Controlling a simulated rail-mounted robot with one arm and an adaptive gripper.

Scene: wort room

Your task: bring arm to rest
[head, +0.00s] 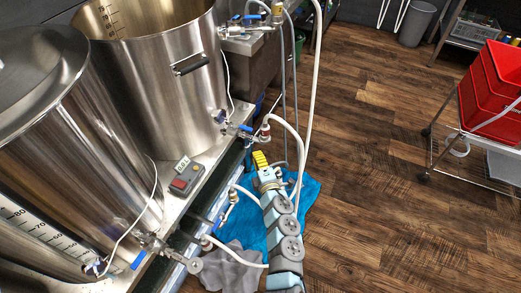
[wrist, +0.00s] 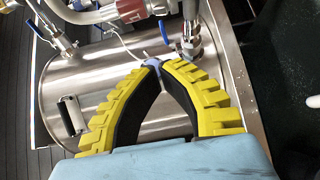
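My gripper (head: 260,160) is low at the right side of the steel vessels in the head view, with its yellow fingers beside the hoses and above a blue cloth. In the wrist view my gripper (wrist: 160,66) has two yellow ribbed fingers with dark inner faces. They bow inward and their tips come together. A small pale blue piece shows at the tips; I cannot tell whether it belongs to the fingers or to something behind. I see nothing clearly held. My arm runs down from the gripper to the bottom edge of the head view.
Steel kettles (head: 165,75) with taps stand at left. White hoses (head: 315,80) pass close to the gripper. A blue cloth (head: 307,195) and a grey cloth (head: 232,270) lie below. Red crates (head: 490,90) sit on a cart at right. The wooden floor (head: 390,180) between is clear.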

